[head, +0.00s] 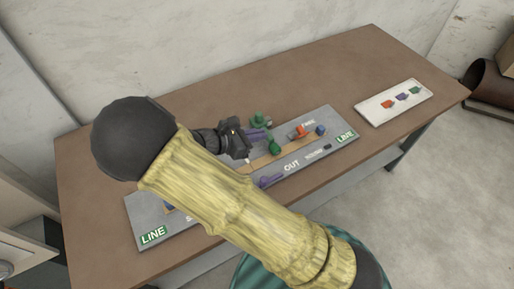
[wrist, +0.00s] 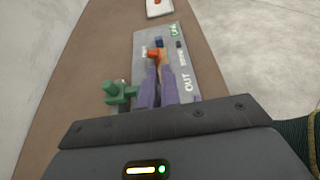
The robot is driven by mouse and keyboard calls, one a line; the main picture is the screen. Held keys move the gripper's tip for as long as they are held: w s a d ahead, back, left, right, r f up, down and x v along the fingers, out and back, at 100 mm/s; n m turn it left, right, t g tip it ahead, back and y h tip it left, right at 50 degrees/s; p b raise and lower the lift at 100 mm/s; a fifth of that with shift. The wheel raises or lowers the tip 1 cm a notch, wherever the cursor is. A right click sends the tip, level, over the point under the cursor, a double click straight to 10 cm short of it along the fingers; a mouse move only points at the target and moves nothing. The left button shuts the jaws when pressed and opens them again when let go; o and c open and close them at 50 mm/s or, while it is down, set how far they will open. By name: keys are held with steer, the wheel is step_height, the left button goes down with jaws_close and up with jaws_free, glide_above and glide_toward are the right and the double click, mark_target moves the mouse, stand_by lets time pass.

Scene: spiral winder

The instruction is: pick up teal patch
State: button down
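No piece stands out clearly as the teal patch; several pieces are green to teal. One green piece (head: 260,118) stands near the board's back edge and shows left of the fingers in the wrist view (wrist: 117,95). Another green piece (head: 274,147) lies on the board just ahead of my gripper in the head view. A small green piece (head: 415,90) lies on the white tray. My gripper (head: 262,134) hovers over the board; its purple fingers (wrist: 159,85) are apart, with a narrow gap. I see nothing held between them. They may hide part of the board.
The grey board (head: 322,152) lies on the brown table (head: 330,72). It carries an orange-red piece (head: 299,132), a blue piece (head: 320,130) and a purple piece (head: 268,182). The white tray (head: 372,112) is at right. The table behind the board is clear.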

step_height(320, 180, up, 12)
steer(key=shift+f, duration=0.25)
steer(key=shift+r, duration=0.1)
stand_by(0.4)
